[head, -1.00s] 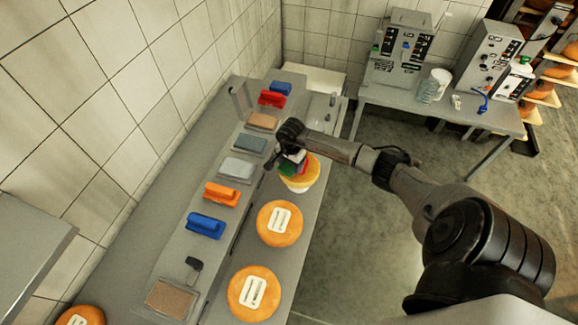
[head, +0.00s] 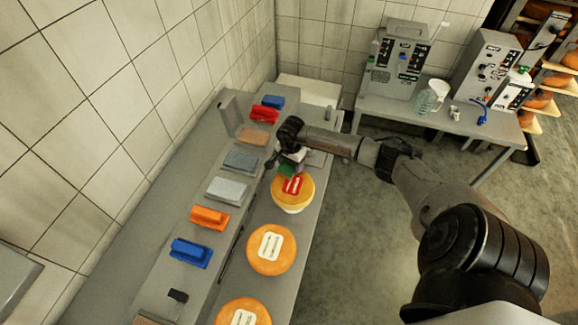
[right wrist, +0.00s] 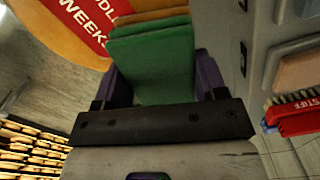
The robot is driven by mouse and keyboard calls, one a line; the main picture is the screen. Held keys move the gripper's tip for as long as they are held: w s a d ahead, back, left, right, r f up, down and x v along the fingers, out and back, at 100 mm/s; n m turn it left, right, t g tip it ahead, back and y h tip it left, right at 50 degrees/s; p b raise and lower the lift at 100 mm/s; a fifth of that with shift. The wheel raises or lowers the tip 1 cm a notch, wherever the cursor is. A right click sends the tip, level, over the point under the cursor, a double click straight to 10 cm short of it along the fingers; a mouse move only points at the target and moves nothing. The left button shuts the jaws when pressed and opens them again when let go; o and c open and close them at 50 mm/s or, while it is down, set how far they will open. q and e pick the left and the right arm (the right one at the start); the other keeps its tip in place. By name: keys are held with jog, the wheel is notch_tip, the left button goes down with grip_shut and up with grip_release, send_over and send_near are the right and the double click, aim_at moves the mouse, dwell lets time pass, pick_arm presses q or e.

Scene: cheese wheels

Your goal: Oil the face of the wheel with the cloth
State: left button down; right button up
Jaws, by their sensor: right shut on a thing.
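A round cheese wheel (head: 302,192) with an orange top, a paler yellow lower side and a red label lies on the grey bench. The wheel also shows in the right wrist view (right wrist: 50,35), where the label reads partly "WEEKS". My right gripper (head: 289,162) is shut on a folded green cloth (right wrist: 150,70), at the far edge of the wheel. The cloth (head: 286,170) is close to the label's far end. I cannot tell whether it touches the wheel. My left gripper is not in view.
Two orange wheels with white labels (head: 272,264) (head: 258,306) stand nearer on the bench. A raised shelf on the left holds an orange brush (head: 208,218), a blue brush (head: 191,252), a red brush (head: 264,114) and grey pads (head: 227,190). Floor lies right of the bench.

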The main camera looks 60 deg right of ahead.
jog(key=r, duration=0.1)
jog(key=r+p, duration=0.1)
jog(key=shift+d+r, duration=0.2)
jog(key=shift+r, duration=0.1)
jog(key=shift+a+r+p, duration=0.15)
jog(key=shift+r+p, duration=0.5)
jog(key=shift+r, duration=0.05)
jog(key=shift+r+p, duration=0.9)
jog(key=shift+r, duration=1.15)
